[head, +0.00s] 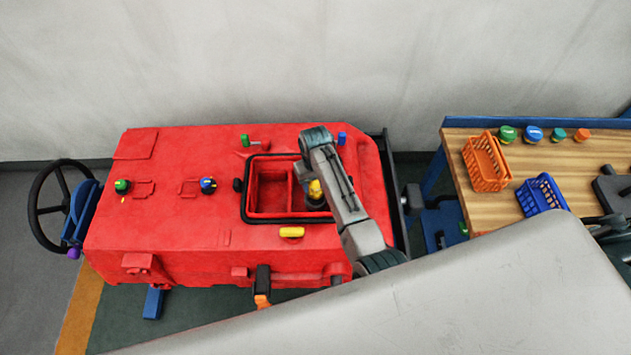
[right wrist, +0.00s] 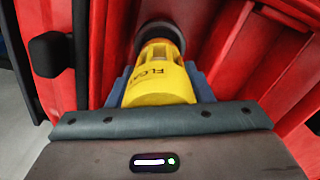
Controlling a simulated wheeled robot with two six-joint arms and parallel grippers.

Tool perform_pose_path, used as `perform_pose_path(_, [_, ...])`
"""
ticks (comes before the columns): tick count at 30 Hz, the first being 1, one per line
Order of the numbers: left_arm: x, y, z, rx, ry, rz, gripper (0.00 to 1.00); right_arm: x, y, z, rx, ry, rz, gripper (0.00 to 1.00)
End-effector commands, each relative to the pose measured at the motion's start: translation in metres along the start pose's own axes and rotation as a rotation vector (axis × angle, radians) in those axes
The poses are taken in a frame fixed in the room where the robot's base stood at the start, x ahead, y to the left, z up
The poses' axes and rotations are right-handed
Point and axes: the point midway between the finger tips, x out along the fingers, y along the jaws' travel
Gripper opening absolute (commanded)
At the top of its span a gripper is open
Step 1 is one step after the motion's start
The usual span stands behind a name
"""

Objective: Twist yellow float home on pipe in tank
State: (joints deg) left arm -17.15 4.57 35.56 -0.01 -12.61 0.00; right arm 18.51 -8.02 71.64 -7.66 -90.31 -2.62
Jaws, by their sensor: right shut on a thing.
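The yellow float (right wrist: 160,80), with dark lettering on it, sits between the blue fingers of my right gripper (right wrist: 160,88). The fingers are shut on it. A dark round piece (right wrist: 158,35), likely the pipe end, meets the float's far end; whether the float is fully seated cannot be told. In the head view the float (head: 315,189) shows in the right part of the open tank (head: 268,190), with my right gripper (head: 317,197) at it, partly hidden by my arm. My left gripper is not in view.
The red machine body (head: 200,230) surrounds the opening, with a yellow piece (head: 291,232) near its front edge. A dark knob (right wrist: 48,54) stands beside the rim. A bench at right holds an orange basket (head: 487,163), a blue basket (head: 541,195) and several caps.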

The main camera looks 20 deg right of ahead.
Motion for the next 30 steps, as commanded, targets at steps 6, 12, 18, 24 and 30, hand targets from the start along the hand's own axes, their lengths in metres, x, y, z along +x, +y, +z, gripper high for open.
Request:
perform_pose_path(6, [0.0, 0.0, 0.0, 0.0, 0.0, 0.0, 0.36, 0.0, 0.0, 0.0, 0.002, 0.0, 0.0, 0.23])
perform_pose_path(12, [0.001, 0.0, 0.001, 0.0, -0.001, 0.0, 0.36, 0.004, 0.0, 0.0, 0.002, 0.0, 0.0, 0.23])
perform_pose_path(18, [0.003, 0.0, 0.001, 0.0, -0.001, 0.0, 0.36, 0.012, 0.0, 0.0, 0.003, -0.001, 0.0, 0.23])
perform_pose_path(24, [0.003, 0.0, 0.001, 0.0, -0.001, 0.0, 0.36, 0.014, 0.0, 0.0, 0.003, 0.0, 0.0, 0.23])
perform_pose_path(30, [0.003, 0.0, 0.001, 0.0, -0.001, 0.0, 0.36, 0.014, 0.0, 0.0, 0.003, 0.0, 0.0, 0.23])
